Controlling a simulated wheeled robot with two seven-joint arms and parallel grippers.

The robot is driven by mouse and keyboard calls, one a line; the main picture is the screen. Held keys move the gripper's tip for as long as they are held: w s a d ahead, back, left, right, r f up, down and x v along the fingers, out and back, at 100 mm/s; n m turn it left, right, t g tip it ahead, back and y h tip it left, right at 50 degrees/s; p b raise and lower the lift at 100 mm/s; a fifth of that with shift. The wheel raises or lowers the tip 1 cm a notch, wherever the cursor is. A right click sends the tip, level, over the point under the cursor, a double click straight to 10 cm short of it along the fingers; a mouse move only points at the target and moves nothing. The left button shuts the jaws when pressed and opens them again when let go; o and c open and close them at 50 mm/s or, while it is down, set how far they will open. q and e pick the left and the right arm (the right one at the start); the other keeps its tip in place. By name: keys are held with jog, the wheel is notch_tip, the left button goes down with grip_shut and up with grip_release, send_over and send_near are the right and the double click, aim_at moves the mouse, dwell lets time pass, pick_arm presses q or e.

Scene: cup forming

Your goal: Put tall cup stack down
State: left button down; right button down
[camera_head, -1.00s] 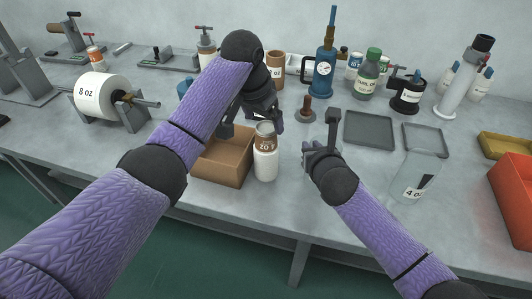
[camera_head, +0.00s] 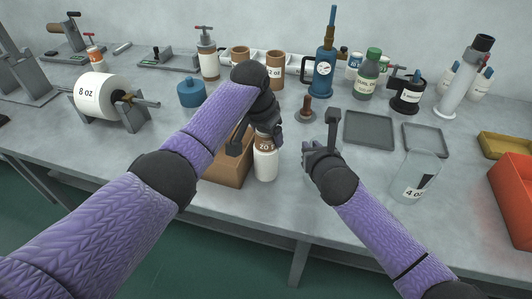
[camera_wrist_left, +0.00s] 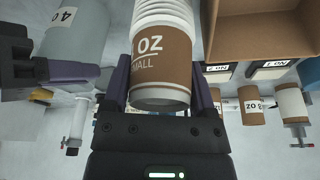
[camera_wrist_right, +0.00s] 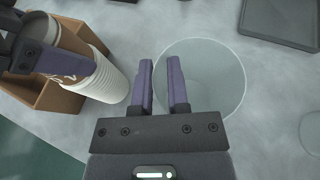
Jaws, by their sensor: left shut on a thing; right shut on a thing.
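My left gripper (camera_head: 258,140) is shut on the upper, brown part of the cup stack. Whether the stack's foot bears fully on the table cannot be told. My right gripper (camera_wrist_right: 162,75) is shut at the edge of a clear round container (camera_wrist_right: 215,75), its wall between the fingers.
The open cardboard box (camera_head: 225,172) is just left of the stack. A clear 4 oz tube (camera_head: 415,175) stands at right. Grey trays (camera_head: 369,130) lie behind my right gripper. A roll (camera_head: 101,97) stands at left. Bottles and cups line the back.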

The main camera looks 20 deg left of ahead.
pick_arm(q)
notch_tip(320, 180, up, 10)
jog(key=shift+r, duration=0.1)
dwell(0.4)
jog(key=m+h, duration=0.1)
jog(key=m, duration=0.2)
jog(key=shift+g, duration=0.3)
jog(key=shift+m, duration=0.7)
notch_tip(320, 180, down, 10)
jog(key=shift+r, duration=0.1)
jog(key=shift+s, duration=0.1)
grip_release()
jog(key=shift+f, duration=0.2)
